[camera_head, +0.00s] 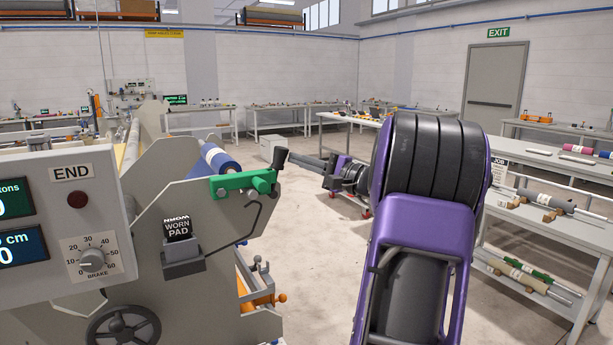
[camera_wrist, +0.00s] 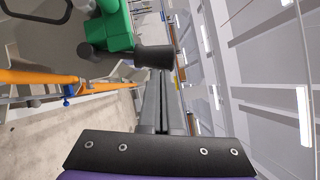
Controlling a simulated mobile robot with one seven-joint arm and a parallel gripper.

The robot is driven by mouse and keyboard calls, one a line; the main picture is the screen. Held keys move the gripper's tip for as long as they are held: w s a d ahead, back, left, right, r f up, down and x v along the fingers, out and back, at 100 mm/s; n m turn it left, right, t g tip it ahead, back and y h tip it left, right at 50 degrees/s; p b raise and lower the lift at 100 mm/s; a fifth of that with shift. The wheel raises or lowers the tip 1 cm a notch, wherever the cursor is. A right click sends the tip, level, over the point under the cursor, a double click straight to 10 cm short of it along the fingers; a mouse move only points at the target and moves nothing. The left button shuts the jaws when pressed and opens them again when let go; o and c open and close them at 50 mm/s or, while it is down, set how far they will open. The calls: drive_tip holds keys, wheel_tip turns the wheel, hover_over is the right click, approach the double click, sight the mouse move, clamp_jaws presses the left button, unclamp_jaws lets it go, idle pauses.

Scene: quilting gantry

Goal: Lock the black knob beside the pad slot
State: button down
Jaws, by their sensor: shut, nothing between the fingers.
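The black knob (camera_head: 281,157) tops the end of a green latch bar (camera_head: 232,186) on the grey side plate. It stands up, slightly tilted. In the wrist view the knob (camera_wrist: 155,56) sticks out sideways from the green part (camera_wrist: 112,32), just past my fingertips. The grey pad slot (camera_head: 185,266) is below and left of the latch and holds a black block marked "WORN PAD" (camera_head: 178,229). My gripper (camera_head: 294,156) is shut and empty, its fingers pointing left at the knob from the right. I cannot tell whether the tips (camera_wrist: 161,74) touch it.
A control panel (camera_head: 70,215) with an END label and brake dial is at the left. A black handwheel (camera_head: 124,327) sits below. A grey shelf table (camera_head: 550,165) stands at the right.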

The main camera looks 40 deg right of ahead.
drive_tip(key=shift+w+a+r+n+g+b, duration=0.15)
drive_tip(key=shift+a+r+n+g+b, duration=0.25)
drive_tip(key=shift+a+n+b, duration=0.25)
drive_tip(key=shift+w+a+r+n+g+b, duration=0.15)
drive_tip(key=shift+a+r+n+g+b, duration=0.1)
drive_tip(key=shift+a+n+g+b, duration=0.45)
drive_tip(key=shift+d, duration=0.1)
